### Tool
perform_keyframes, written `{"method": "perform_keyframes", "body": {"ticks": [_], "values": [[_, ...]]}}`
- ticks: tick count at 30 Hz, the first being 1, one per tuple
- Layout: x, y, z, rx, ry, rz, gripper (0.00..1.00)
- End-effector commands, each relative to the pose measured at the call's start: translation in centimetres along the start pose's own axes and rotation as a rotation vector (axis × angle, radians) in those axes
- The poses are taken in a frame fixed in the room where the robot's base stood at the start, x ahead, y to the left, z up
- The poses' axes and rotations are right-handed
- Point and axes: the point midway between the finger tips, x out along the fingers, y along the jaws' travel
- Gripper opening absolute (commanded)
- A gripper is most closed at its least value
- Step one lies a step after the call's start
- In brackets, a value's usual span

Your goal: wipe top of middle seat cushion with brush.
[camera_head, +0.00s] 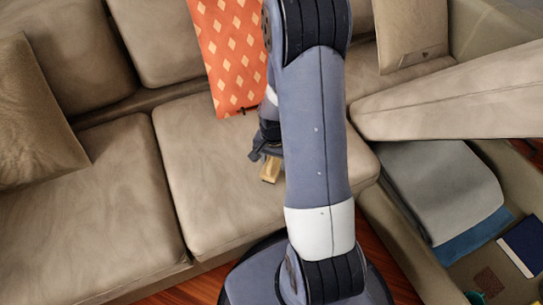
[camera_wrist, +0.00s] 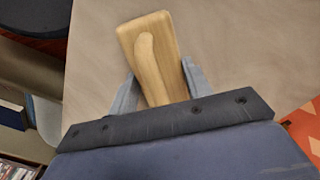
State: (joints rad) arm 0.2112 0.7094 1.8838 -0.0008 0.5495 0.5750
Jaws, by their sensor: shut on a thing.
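The brush (camera_wrist: 150,58) has a light wooden body and sits between the two fingers of my gripper (camera_wrist: 158,80) in the wrist view. My gripper is shut on it. In the head view the brush (camera_head: 270,168) shows just below my gripper (camera_head: 264,152), over the middle seat cushion (camera_head: 205,170). The cushion is beige and partly hidden by my arm. It also fills the upper background of the wrist view (camera_wrist: 240,45). I cannot tell whether the brush touches the cushion. Its bristles are hidden.
An orange patterned pillow (camera_head: 228,50) leans on the backrest behind the middle cushion. A brown pillow (camera_head: 38,110) lies on the left seat. A beige cushion (camera_head: 450,95) juts in at the right, above a grey folded cloth (camera_head: 440,185). A dark blue book (camera_head: 522,245) lies lower right.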

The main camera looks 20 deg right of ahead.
Motion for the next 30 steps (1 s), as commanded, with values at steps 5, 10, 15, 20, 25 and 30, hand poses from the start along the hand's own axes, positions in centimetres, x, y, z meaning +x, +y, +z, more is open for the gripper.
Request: {"method": "perform_keyframes", "body": {"ticks": [5,10,15,20,25,30], "values": [[0.2,1.1,1.0,0.001,0.001,0.0,0.29],[0.2,1.4,1.4,0.0,0.0,0.0,0.29],[0.1,1.9,0.9,0.002,0.0,0.0,0.29],[0.0,2.7,0.1,0.002,0.0,0.0,0.29],[0.1,2.3,-0.5,-0.001,0.001,-0.001,0.29],[0.2,1.2,-1.5,-0.002,0.001,-0.001,0.29]]}}
